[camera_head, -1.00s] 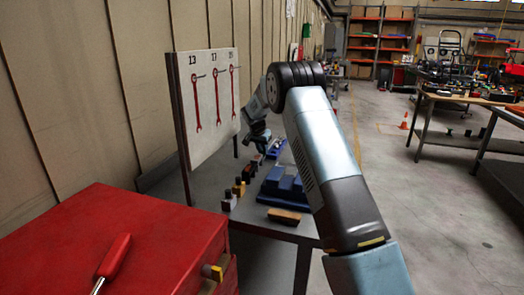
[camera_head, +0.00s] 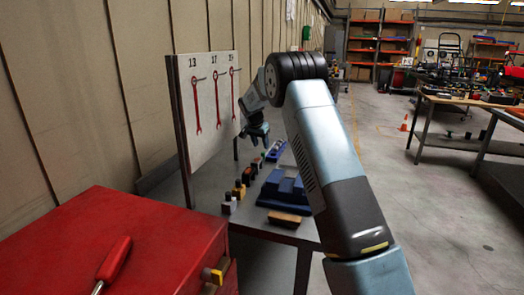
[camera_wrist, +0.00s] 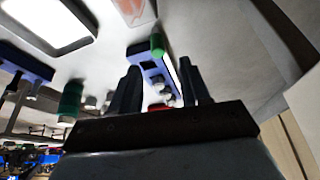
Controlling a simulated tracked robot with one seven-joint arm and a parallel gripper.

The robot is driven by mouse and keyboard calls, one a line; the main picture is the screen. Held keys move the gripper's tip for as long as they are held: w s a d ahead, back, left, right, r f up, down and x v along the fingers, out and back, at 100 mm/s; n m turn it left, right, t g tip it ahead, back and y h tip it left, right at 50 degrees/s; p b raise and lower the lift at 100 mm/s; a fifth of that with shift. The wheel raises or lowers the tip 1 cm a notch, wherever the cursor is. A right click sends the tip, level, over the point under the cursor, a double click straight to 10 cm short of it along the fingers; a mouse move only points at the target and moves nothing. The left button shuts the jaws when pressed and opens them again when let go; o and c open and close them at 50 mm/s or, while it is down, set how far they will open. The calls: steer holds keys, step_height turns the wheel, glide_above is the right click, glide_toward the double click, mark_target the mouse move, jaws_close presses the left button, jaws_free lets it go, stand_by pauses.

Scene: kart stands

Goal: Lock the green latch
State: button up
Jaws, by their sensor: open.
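A blue fixture (camera_wrist: 151,68) with a green end piece (camera_wrist: 157,45) shows in the wrist view, beyond and between my fingertips. The green piece looks like the latch, but its locked or unlocked state cannot be told. My gripper (camera_wrist: 158,75) is open, its two dark fingers apart with no object held between them. A small red part shows low between the fingers, partly hidden. In the head view my gripper (camera_head: 257,138) hangs above the far part of the grey table (camera_head: 205,185), near a blue fixture (camera_head: 276,150). No green latch can be made out in the head view.
A green cylinder (camera_wrist: 71,100) and another blue fixture (camera_wrist: 25,60) lie left in the wrist view. Blue blocks (camera_head: 283,187) and several small parts stand on the table. A white wrench board (camera_head: 210,105) rises left of my gripper. A red cabinet (camera_head: 150,245) is nearer.

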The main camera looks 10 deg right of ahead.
steer(key=v, duration=0.8)
steer(key=shift+r, duration=0.15)
steer(key=shift+a, duration=0.1)
steer(key=s+d+r+n+y, duration=0.1)
steer(key=s+r, duration=0.5)
steer(key=s, duration=0.4)
steer(key=s+d+r+n, duration=0.1)
steer(key=s+d+r, duration=0.1)
steer(key=s+r, duration=0.5)
steer(key=s+d+r+n+y, duration=0.15)
steer(key=s+r, duration=0.25)
steer(key=s, duration=0.8)
steer(key=s+f+n+t, duration=0.1)
steer(key=s+f+n, duration=0.1)
steer(key=s, duration=1.3)
steer(key=s+f+n+t, duration=0.1)
steer(key=s+f, duration=0.3)
steer(key=s, duration=1.1)
steer(key=shift+a+f+n, duration=0.2)
steer(key=shift+a+n, duration=0.05)
steer(key=shift+n, duration=0.4)
steer(key=shift+s, duration=0.1)
